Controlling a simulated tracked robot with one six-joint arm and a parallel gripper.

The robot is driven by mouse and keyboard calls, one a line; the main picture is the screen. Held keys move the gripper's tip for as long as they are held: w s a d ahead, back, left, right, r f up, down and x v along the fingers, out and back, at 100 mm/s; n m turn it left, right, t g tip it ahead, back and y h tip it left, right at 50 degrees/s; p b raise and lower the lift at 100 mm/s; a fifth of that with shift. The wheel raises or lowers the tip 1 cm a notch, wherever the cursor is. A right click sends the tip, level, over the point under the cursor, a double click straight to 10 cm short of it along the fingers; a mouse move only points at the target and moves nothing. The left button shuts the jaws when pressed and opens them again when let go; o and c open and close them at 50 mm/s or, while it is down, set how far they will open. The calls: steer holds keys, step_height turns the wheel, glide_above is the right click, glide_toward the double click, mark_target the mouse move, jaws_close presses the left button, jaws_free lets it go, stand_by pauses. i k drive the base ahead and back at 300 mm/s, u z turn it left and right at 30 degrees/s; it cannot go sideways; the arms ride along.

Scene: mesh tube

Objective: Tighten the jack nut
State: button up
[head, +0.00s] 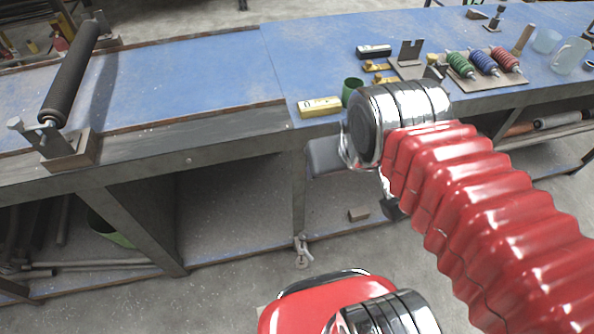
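A dark roller (72,73) lies at the left of the blue-topped bench, held between two end supports. A small pale metal piece shows at the roller's near end (47,123). I cannot tell for sure which piece is the jack nut. My red bellows arm with chrome joints covers the right middle of the view. My gripper's fingertips do not show, and no gripper is seen at the roller.
The blue bench (190,85) is clear right of the roller. At its right are a yellow box (320,107), a green cup (352,88), green, blue and red spools (483,62) and clear jars (570,56). The bench's front edge and legs stand before my arm.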

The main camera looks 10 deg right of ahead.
mark_target(306, 252)
steer(key=u, duration=0.05)
steer(key=k, duration=1.1)
steer(key=u, duration=0.45)
steer(key=i, duration=1.3)
steer(key=u, duration=0.05)
